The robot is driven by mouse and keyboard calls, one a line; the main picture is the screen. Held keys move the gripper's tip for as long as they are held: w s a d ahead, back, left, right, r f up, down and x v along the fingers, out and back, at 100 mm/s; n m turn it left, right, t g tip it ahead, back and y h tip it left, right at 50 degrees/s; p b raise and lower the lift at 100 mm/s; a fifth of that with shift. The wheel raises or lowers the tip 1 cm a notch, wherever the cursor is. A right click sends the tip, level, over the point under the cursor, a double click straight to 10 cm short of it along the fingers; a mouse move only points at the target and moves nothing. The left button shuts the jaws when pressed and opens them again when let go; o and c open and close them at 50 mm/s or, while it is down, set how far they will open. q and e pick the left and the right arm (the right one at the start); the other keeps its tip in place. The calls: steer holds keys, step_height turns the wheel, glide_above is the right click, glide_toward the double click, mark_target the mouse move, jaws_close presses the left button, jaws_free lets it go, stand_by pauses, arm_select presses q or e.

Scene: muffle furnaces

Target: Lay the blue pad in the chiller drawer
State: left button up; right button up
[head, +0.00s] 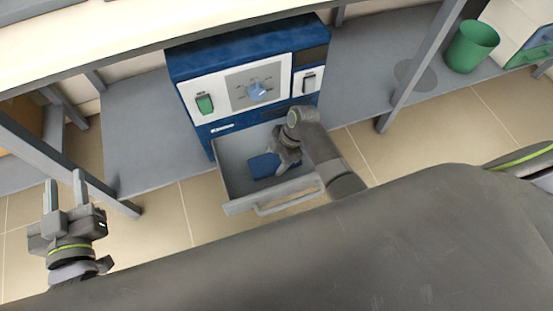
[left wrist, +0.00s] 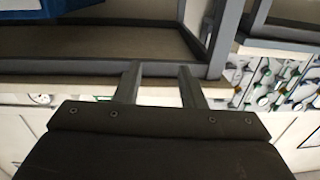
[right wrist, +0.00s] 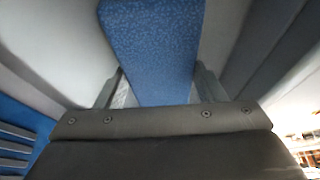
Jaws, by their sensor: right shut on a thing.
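The blue pad (head: 262,166) is inside the open grey chiller drawer (head: 232,180) of the blue machine. My right gripper (head: 283,165) reaches down into the drawer and is shut on the pad. In the right wrist view the pad (right wrist: 152,45) stands between the two fingers, with the grey drawer walls around it. Whether the pad touches the drawer floor is not clear. My left gripper (head: 65,192) is open and empty, well to the left of the drawer; its spread fingers also show in the left wrist view (left wrist: 160,85).
The blue machine (head: 245,45) has a white front panel and stands on a grey lower shelf (head: 140,140). The drawer's bar handle (head: 290,201) faces me. A grey table leg (head: 400,95) and a green bin (head: 471,47) are to the right.

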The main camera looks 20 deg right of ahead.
arm_select(q)
steer(key=shift+w+r+t, duration=0.1)
steer(key=shift+r+t, duration=0.6)
steer(key=shift+r, duration=0.3)
arm_select(e)
steer(key=shift+f, duration=0.3)
arm_select(q)
steer(key=shift+r, duration=0.1)
arm_select(e)
steer(key=o, duration=1)
arm_select(q)
steer(key=shift+r, duration=0.15)
